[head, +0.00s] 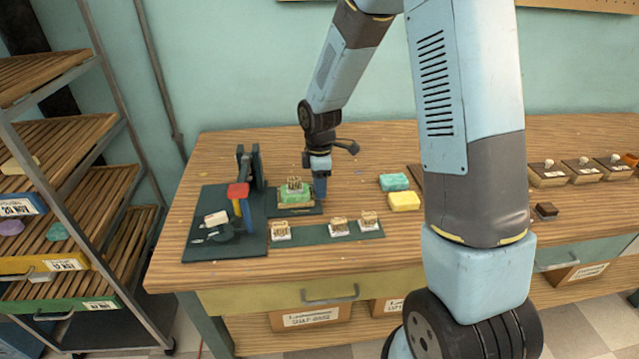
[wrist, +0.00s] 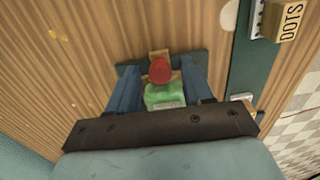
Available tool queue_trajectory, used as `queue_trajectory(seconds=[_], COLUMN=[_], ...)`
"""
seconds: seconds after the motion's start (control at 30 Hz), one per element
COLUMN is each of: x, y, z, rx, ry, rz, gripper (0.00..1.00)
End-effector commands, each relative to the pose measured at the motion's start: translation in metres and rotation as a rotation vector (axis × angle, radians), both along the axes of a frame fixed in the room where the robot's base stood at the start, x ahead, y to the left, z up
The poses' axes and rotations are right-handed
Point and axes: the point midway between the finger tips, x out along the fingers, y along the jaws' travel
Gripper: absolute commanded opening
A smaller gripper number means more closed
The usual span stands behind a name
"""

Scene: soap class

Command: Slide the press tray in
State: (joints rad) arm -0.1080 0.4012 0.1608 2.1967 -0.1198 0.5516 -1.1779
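The press (head: 245,170) stands at the left of the table on a dark green board, with a black upright frame and red and blue parts. Right of it is the dark green tray (head: 312,210), bearing a green soap block (head: 294,198) with a tan stamp on top. My gripper (head: 320,190) is low at the right end of the tray. In the wrist view my gripper (wrist: 162,80) has its two blue fingers apart, with a round red knob (wrist: 160,70) and the green soap showing between them. Contact with the tray is unclear.
A dark green strip (head: 312,234) with several stamps lies in front of the tray. Green and yellow soap blocks (head: 404,201) lie to the right. A slatted rack (head: 60,190) stands at the left. Bare tabletop lies between the tray and the soaps.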

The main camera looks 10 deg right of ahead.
Motion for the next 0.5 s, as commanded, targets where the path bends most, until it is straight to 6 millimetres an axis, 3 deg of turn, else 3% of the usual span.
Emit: queue_trajectory(seconds=[0.07,0.5], x=[0.0,0.0003], y=[0.0,0.0], z=[0.0001,0.0004], rx=[0.0,0.0], ry=[0.0,-0.001], rz=[0.0,0.0], gripper=[0.42,0.0])
